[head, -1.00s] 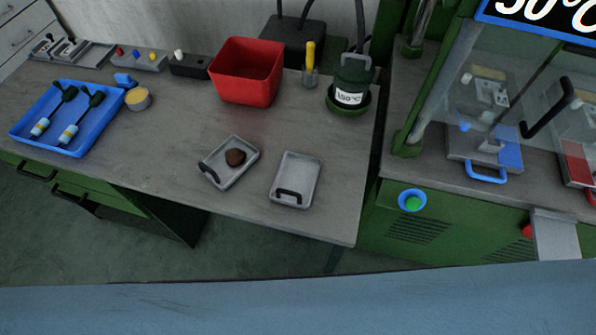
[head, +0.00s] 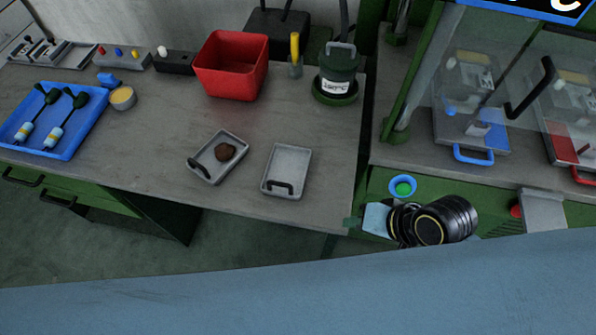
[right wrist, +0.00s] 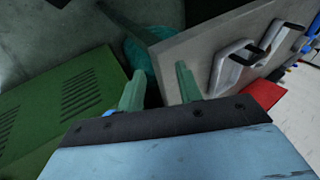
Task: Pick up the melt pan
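Two small grey pans with dark handles lie on the grey bench in the head view. The right pan (head: 288,160) is empty. I cannot tell which one is called the melt pan. My right gripper (head: 352,223) is just off the bench's front right corner, to the right of and nearer than both pans. In the right wrist view its two green fingers stand apart with nothing between them (right wrist: 158,88), and both pans (right wrist: 228,72) show beyond, at upper right. My left gripper is not in view.
A red bin (head: 232,85), a dark green pot (head: 338,72) and a yellow-handled tool (head: 295,55) stand behind the pans. A blue tray (head: 72,146) is at left. A green-framed machine (head: 400,110) stands to the right. The bench around the pans is clear.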

